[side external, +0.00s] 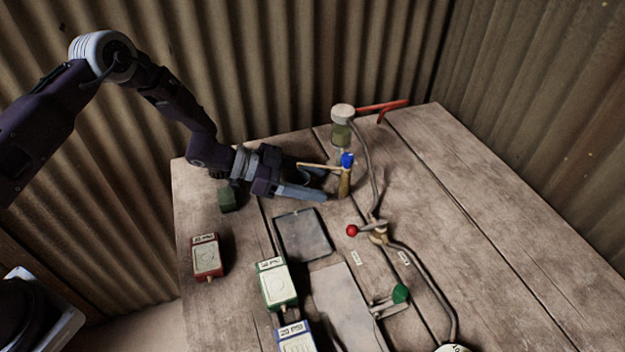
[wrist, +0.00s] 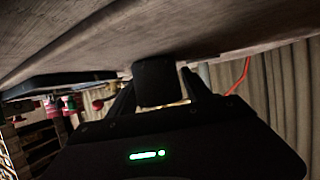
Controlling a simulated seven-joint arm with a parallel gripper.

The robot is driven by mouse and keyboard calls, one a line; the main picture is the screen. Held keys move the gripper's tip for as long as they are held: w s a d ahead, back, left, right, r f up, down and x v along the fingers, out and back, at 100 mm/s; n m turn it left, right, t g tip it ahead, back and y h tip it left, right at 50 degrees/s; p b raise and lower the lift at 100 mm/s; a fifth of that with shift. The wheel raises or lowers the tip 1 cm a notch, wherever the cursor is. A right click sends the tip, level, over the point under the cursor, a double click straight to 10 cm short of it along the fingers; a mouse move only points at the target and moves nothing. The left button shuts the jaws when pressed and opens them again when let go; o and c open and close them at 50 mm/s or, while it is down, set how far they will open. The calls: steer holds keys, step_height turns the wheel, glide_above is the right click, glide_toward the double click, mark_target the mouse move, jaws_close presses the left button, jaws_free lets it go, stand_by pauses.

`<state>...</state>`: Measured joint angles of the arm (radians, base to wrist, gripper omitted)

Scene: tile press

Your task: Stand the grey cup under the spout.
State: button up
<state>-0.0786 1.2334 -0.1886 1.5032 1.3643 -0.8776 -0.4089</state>
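I cannot make out a grey cup or a spout for certain in either view. My gripper (side external: 326,185) is low over the far left part of the table, with its fingers apart and pointing right. They end just left of an upright brass-coloured fitting (side external: 344,186) with a blue knob (side external: 347,159) and a tan bar (side external: 318,166). In the wrist view a dark blocky shape (wrist: 155,82) stands between my two fingers. I cannot tell whether it is touched or what it is.
A white-capped jar (side external: 342,128) and a red bar (side external: 383,106) stand behind. Red (side external: 352,230) and green (side external: 400,293) knobs sit on pipework. A dark plate (side external: 303,234), grey plate (side external: 345,308) and red, green and blue boxes lie nearer. The table's right side is clear.

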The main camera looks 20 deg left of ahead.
steer(key=shift+o, duration=0.2)
steer(key=shift+r, duration=0.1)
steer(key=v, duration=1.2)
steer(key=shift+r, duration=0.15)
steer(key=shift+w, duration=0.15)
